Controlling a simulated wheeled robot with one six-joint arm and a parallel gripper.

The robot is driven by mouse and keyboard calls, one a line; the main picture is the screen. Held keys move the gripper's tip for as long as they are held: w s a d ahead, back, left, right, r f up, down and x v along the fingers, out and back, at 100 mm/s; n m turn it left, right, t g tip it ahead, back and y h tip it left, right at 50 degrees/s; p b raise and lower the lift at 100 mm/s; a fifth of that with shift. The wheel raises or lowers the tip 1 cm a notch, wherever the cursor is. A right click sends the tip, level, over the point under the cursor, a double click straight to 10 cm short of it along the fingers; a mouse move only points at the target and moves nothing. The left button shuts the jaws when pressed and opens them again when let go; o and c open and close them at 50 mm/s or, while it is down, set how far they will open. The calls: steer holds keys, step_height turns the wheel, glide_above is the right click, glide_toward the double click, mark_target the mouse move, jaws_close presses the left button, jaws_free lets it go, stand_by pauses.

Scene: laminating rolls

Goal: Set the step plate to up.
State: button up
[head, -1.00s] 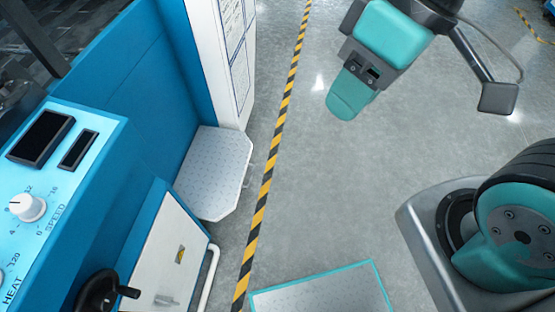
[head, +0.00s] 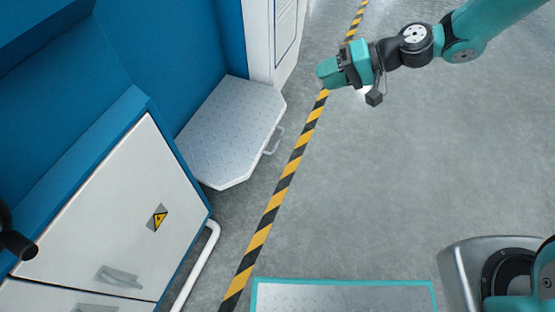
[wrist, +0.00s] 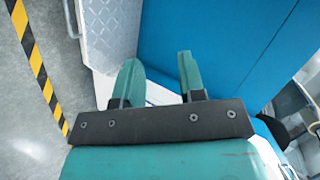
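The step plate (head: 230,132) is a grey diamond-tread plate with cut corners. It juts out flat from the blue machine, in the down position, with a small handle (head: 274,141) on its outer edge. In the wrist view the plate (wrist: 112,28) shows at the upper left, beyond the fingers, with part of the handle at its left edge. My gripper (head: 328,72) is up and to the right of the plate in the head view, apart from it. In the wrist view my gripper (wrist: 160,70) has its two fingers spread with nothing between them.
White cabinet doors (head: 110,215) with a warning sign and a white rail (head: 202,262) stand left of the plate. A white panel (head: 272,40) stands behind it. A yellow-black floor stripe (head: 282,190) runs alongside.

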step_height(320, 180, down, 17)
steer(key=w+d+m+t+y+b, duration=0.2)
steer(key=w+b, duration=0.1)
steer(key=b, duration=0.3)
steer(key=m+t+b, duration=0.3)
steer(key=m+b, duration=0.1)
steer(key=b, duration=0.4)
glide_toward(278, 141)
steer(key=shift+y, duration=0.4)
steer(key=b+x, duration=0.2)
steer(key=x, duration=0.1)
steer(key=b+x, duration=0.3)
steer(key=x, duration=0.1)
steer(key=f+b+x, duration=0.1)
steer(key=b+x, duration=0.2)
steer(key=shift+w+f, duration=0.1)
jaws_close()
